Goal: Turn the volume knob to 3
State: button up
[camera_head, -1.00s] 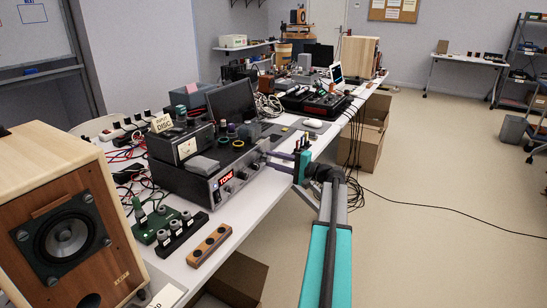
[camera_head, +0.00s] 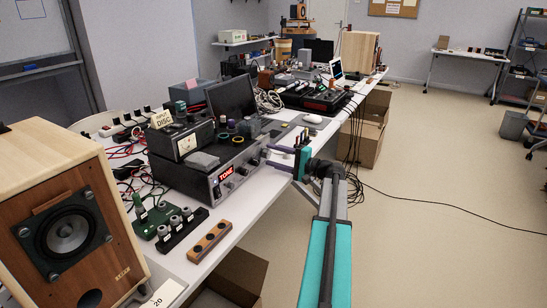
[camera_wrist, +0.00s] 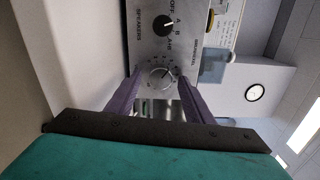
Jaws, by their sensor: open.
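The amplifier (camera_head: 213,184) stands on the bench, with a grey front panel and a lit red display (camera_head: 227,172). In the head view, my gripper (camera_head: 276,156) is at the panel's right end, where the knob is not clearly visible.
A black selector knob (camera_wrist: 162,26) marked SPEAKERS is close beyond the silver knob. A wooden speaker (camera_head: 75,215) and a wooden block with holes (camera_head: 209,243) stand to the left. Small items sit on the amplifier. The floor right of the bench is mostly clear.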

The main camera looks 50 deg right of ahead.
jog(key=v, duration=1.3)
jog(key=shift+s, duration=0.4)
jog(key=shift+s, duration=0.1)
